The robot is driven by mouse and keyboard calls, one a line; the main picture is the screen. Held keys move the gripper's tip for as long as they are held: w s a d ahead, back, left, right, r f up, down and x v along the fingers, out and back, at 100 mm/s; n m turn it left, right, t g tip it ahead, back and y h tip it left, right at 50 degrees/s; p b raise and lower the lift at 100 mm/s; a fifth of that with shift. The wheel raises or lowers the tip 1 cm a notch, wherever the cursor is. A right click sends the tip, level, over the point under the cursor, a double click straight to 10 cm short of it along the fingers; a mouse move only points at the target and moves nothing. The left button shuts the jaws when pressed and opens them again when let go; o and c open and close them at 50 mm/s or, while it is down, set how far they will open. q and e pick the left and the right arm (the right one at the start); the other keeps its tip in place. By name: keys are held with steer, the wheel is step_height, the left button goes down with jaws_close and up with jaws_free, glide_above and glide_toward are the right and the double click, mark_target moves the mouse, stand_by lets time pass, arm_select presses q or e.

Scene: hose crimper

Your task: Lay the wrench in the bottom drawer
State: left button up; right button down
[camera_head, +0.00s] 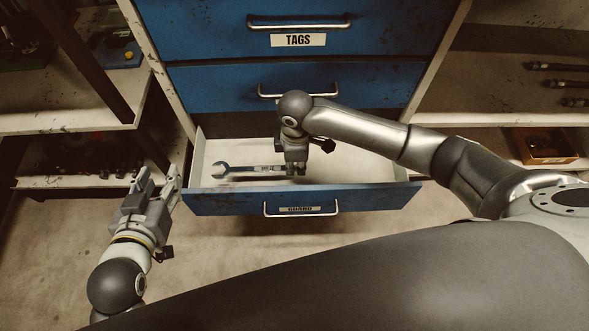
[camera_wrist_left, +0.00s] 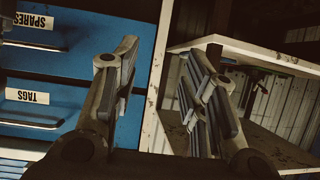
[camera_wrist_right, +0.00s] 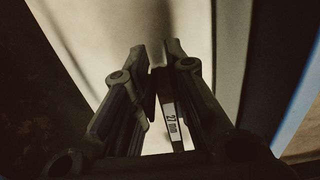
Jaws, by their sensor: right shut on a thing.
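The wrench (camera_head: 240,170) is dark with a light label and lies level inside the open bottom drawer (camera_head: 370,173), its open-ended head toward the left. My right gripper (camera_head: 296,170) reaches down into the drawer and is shut on the wrench; its fingers hide the wrench's right part. In the right wrist view the wrench (camera_wrist_right: 171,118) shows between the fingertips with a "21 mm" label. Whether it touches the drawer floor I cannot tell. My left gripper (camera_head: 165,188) is open and empty, left of the drawer front; its spread fingers show in the left wrist view (camera_wrist_left: 158,75).
The blue drawers above, one labelled TAGS (camera_head: 298,40), are closed. A shelf (camera_head: 70,122) stands to the left and another with several dark rods (camera_head: 560,67) to the right. A small orange-brown box (camera_head: 545,146) sits on the right lower shelf. The drawer holds nothing else that I see.

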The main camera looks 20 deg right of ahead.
steer(key=shift+w+a+f, duration=0.15)
step_height(320, 180, down, 3)
steer(key=shift+r+b, duration=0.1)
steer(key=shift+b, duration=0.85)
arm_select(q)
step_height(320, 180, up, 9)
steer(key=w+d+t+h, duration=0.1)
steer(key=w+d+t, duration=0.1)
steer(key=t, duration=0.3)
steer(key=shift+w+h, duration=0.4)
steer(key=shift+w, duration=0.05)
steer(key=shift+f, duration=0.25)
arm_select(e)
steer(key=shift+f, duration=0.35)
steer(key=shift+f, duration=0.4)
arm_select(q)
steer(key=shift+a+f, duration=0.1)
steer(key=shift+f, duration=0.35)
arm_select(e)
steer(key=c, duration=1.4)
jaws_free()
steer(key=shift+c, duration=0.2)
arm_select(q)
steer(key=shift+s, duration=0.1)
